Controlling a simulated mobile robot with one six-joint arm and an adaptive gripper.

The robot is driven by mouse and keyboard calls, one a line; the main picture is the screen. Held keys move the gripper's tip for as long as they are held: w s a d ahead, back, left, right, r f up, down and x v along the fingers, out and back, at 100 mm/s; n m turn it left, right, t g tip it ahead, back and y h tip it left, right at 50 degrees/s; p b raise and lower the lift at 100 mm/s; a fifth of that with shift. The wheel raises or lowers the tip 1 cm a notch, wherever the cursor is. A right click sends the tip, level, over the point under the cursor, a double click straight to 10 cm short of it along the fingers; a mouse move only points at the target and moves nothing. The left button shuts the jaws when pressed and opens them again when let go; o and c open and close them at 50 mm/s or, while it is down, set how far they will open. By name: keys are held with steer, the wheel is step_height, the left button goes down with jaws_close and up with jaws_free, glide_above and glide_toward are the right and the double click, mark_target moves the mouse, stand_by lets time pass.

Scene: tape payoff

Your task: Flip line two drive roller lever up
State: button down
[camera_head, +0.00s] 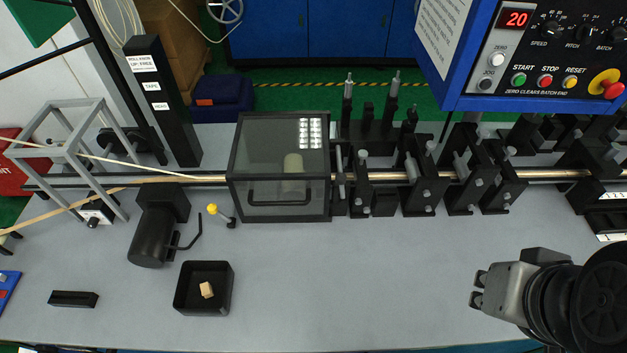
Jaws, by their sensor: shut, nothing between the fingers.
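The black roller and guide stands sit along the metal rod line right of the clear-sided guard box (280,205). One stand (420,180) has grey knobs. A short lever with a yellow ball knob (212,209) stands left of the box, tilted up to the left. Two upright metal-tipped posts (348,88) rise behind the line. I cannot tell which part is the line two drive roller lever; no line label is readable. My gripper (477,289) is shut and empty over the front right of the table, apart from all stands.
A blue control panel (540,60) showing 20 hangs at the back right. A black motor (152,235), a black tray (203,290) with a tan block, and a dark bar (73,299) are at the left. The front middle of the table (350,280) is clear.

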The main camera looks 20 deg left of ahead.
steer(key=w+a+r+n+g+p, duration=0.1)
steer(key=w+a+r+n+p, duration=0.2)
steer(key=w+a+n, duration=0.35)
steer(key=w+a+r+n+g+p, duration=0.2)
steer(key=w+a+r+n+p, duration=0.2)
steer(key=w+a+n, duration=0.3)
steer(key=a+f+n+h+p, duration=0.1)
steer(key=a+n, duration=0.4)
steer(key=a, duration=0.6)
steer(key=a+f+n+h+p, duration=0.1)
steer(key=a+f+n+p, duration=0.2)
steer(key=a, duration=0.8)
step_height(320, 180, down, 3)
steer(key=n, duration=0.3)
steer(key=shift+w+r+p, duration=0.15)
steer(key=shift+p, duration=0.2)
steer(key=shift+d, duration=0.1)
steer(key=w+d+f+b, duration=0.3)
steer(key=d+f, duration=0.2)
steer(key=f, duration=0.4)
steer(key=shift+w+d+f, duration=0.2)
steer(key=shift+d+f, duration=0.05)
steer(key=shift+f, duration=0.05)
